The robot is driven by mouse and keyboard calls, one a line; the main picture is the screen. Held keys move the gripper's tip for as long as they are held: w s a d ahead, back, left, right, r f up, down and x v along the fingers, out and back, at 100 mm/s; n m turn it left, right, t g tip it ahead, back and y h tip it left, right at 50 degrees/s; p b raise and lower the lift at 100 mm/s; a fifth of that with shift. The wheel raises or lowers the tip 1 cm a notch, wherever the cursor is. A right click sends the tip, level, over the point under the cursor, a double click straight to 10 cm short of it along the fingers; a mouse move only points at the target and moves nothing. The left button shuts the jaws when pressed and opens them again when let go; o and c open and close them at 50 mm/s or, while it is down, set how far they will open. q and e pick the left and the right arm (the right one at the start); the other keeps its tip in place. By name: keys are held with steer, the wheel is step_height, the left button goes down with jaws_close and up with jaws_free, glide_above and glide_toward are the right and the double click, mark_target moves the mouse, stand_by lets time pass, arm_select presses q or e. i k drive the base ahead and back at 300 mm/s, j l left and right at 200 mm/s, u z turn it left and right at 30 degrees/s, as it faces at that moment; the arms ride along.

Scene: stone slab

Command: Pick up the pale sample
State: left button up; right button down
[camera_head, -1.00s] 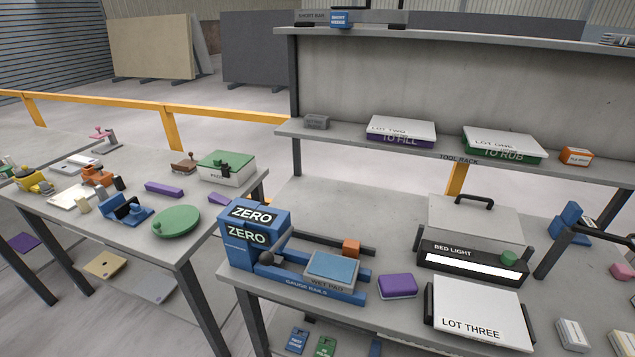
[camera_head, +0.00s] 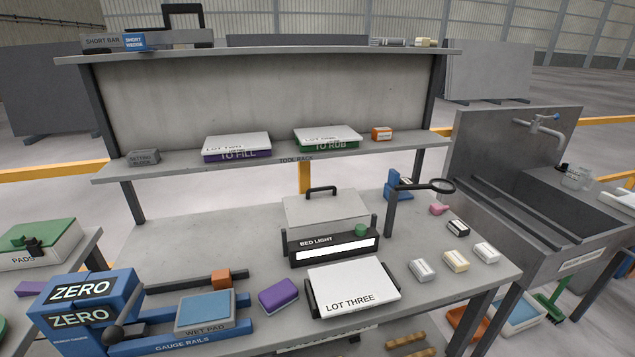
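Several small block-shaped pieces lie on the right part of the bench top in the head view. One is light grey (camera_head: 422,271), one is cream (camera_head: 456,262), one is white (camera_head: 487,253), and one has dark sides with a light top (camera_head: 458,229). They lie apart from one another. Which one is the pale sample I cannot tell for certain. Neither of my grippers is in view.
The LOT THREE box (camera_head: 352,287) stands left of the blocks, before the bed light (camera_head: 333,250). A magnifier (camera_head: 430,186) on a post stands behind them. The gauge rails (camera_head: 170,340) and purple block (camera_head: 278,295) are further left. A sink (camera_head: 560,210) is at right.

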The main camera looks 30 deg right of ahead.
mark_target(488, 255)
steer(key=z, duration=2)
